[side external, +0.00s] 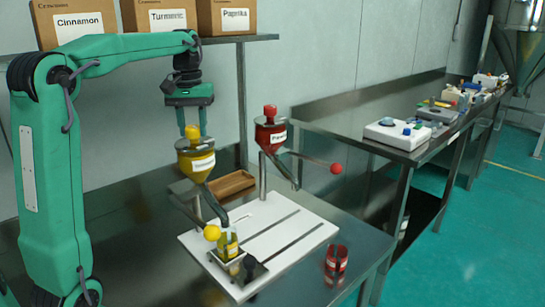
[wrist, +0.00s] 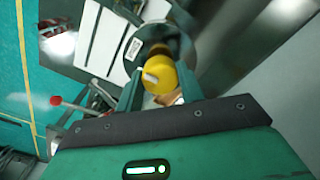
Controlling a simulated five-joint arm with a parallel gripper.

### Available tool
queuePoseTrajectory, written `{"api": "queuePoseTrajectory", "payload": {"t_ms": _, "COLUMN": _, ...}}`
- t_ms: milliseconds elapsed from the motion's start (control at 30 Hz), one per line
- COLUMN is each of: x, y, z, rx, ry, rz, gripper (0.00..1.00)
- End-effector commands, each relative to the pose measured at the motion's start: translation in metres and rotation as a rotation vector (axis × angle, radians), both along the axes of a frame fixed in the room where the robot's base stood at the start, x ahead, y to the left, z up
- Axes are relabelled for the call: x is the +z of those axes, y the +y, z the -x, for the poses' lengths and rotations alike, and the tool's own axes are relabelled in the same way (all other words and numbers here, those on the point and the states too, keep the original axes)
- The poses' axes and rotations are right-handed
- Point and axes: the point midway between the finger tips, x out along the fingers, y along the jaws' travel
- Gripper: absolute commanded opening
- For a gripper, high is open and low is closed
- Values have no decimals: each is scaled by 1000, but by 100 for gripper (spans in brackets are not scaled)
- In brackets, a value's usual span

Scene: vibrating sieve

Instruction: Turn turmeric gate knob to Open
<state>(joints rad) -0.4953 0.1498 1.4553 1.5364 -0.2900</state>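The yellow hopper (side external: 196,162) has a white label too small to read surely, with a round yellow knob (side external: 192,132) on top. My gripper (side external: 192,124) points straight down over it, one finger on each side of the knob. In the wrist view, the yellow knob (wrist: 162,77) sits between the two fingers (wrist: 160,88), with a narrow gap seeming to show beside it. The fingers look open. A lever with a yellow ball (side external: 212,233) reaches out low from the hopper. A yellow container (side external: 228,247) stands under its spout.
A red hopper (side external: 270,138) with a lever and red ball (side external: 335,168) stands to the right. A white slotted plate (side external: 310,228) lies below. A red container (side external: 337,258) is on the table. A shelf with labelled boxes (side external: 172,17) is behind my arm.

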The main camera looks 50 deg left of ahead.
Motion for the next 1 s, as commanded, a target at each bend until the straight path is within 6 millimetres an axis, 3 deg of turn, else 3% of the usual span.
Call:
{"api": "queuePoseTrajectory", "payload": {"t_ms": 467, "x": 0, "y": 0, "z": 0, "rx": 68, "ry": 0, "rz": 0, "gripper": 15}}
{"api": "queuePoseTrajectory", "payload": {"t_ms": 1000, "x": 1, "y": 0, "z": -1, "rx": 479, "ry": -2, "rz": -1, "gripper": 15}}
